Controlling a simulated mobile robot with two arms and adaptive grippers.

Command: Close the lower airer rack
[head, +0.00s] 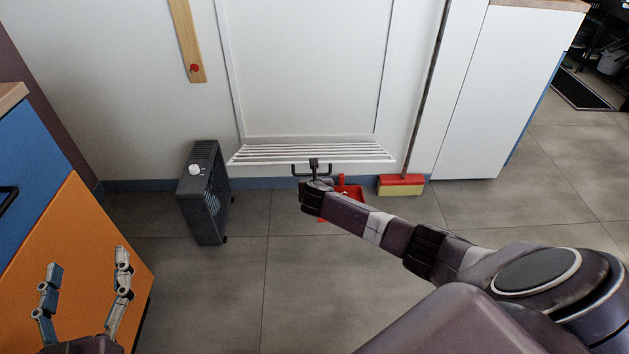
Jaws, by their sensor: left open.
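The lower airer rack (300,152) is a white slatted shelf low on the white wall panel. It juts out from the panel, folded down and near level. My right gripper (312,167) is at the front edge of the rack, around its middle; it overlaps the edge in the picture. I cannot tell whether it touches the rack, and its fingers are too small and dark to tell open from shut. My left gripper (88,262) is open and empty at the lower left, in front of the orange cabinet and far from the rack.
A dark heater (204,190) stands on the floor left of the rack. A red dustpan (349,191) and a red and yellow brush head (401,185) are below it. An orange and blue cabinet (85,240) is at left. The middle floor is clear.

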